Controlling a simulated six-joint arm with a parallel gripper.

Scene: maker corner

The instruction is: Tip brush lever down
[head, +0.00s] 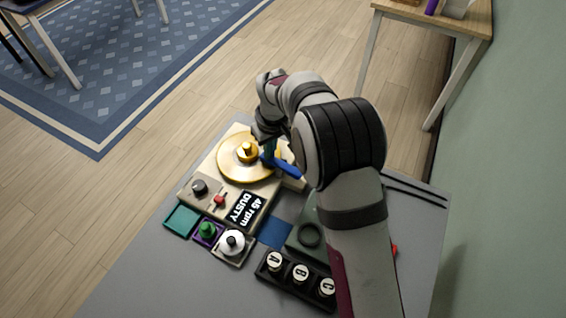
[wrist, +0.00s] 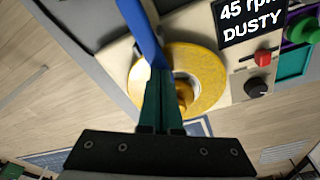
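The blue brush lever (head: 282,165) lies over the right side of a turntable unit with a gold disc (head: 235,165). In the wrist view the lever (wrist: 142,32) runs from the top edge down to my fingertips, over the rim of the yellow disc (wrist: 208,70). My gripper (wrist: 160,74) has its two green fingers together, with no clear gap. The fingertips overlap the lever's lower end; whether they touch it I cannot tell. In the head view my gripper (head: 268,143) is over the disc's right edge, partly hidden by my wrist.
The unit has a display (head: 245,208) reading "45 rpm DUSTY", a black knob (head: 199,187) and a red switch (head: 219,199). My arm covers the table's right part.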

